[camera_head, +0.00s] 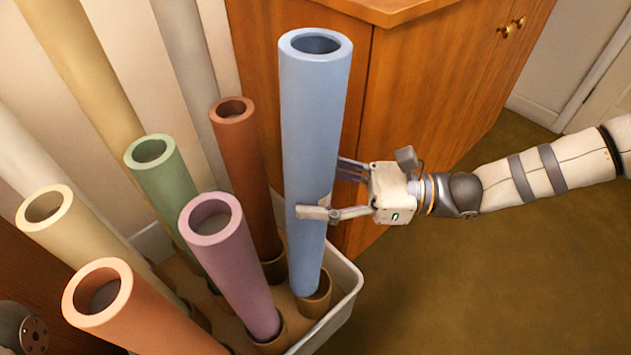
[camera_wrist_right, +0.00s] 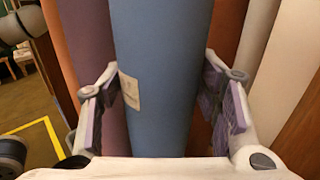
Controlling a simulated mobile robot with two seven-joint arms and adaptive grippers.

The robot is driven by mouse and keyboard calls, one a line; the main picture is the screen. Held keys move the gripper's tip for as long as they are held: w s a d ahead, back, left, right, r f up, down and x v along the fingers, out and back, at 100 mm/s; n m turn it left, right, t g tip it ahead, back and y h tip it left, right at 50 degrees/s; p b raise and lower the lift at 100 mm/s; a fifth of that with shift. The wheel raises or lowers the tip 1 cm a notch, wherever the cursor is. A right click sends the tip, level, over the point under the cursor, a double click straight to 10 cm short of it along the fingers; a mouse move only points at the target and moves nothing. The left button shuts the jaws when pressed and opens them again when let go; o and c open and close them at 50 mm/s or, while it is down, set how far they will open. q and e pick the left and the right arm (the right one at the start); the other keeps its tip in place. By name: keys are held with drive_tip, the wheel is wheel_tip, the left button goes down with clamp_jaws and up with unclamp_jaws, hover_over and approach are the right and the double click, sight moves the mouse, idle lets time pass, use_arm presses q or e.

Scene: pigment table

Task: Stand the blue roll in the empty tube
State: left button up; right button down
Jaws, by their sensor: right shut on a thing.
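The blue roll (camera_head: 312,150) stands nearly upright, leaning slightly, with its open top end toward the head camera. My right gripper (camera_head: 325,200) is shut on it around its lower middle. In the right wrist view the blue roll (camera_wrist_right: 165,80) fills the space between the two fingers, with a small pale label on its side. Its lower end is at the mouth of a brown tube (camera_head: 316,304) at the right corner of the bin. I cannot tell whether the end is inside the rim or just above it. My left gripper is not in view.
A pale bin (camera_head: 345,290) holds the tubes. Pink (camera_head: 230,260), rust-brown (camera_head: 245,170), green (camera_head: 170,185), cream (camera_head: 85,240) and orange (camera_head: 140,310) rolls stand left of the blue one. A wooden cabinet (camera_head: 430,90) is close behind. Open floor (camera_head: 480,280) lies to the right.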

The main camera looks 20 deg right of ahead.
drive_tip(key=shift+s+d+f, duration=0.15)
drive_tip(key=shift+f, duration=0.65)
drive_tip(key=c, duration=0.6)
unclamp_jaws()
drive_tip(key=shift+o, duration=0.6)
drive_tip(key=shift+r, duration=0.15)
drive_tip(key=v, duration=1.2)
drive_tip(key=shift+r, duration=0.25)
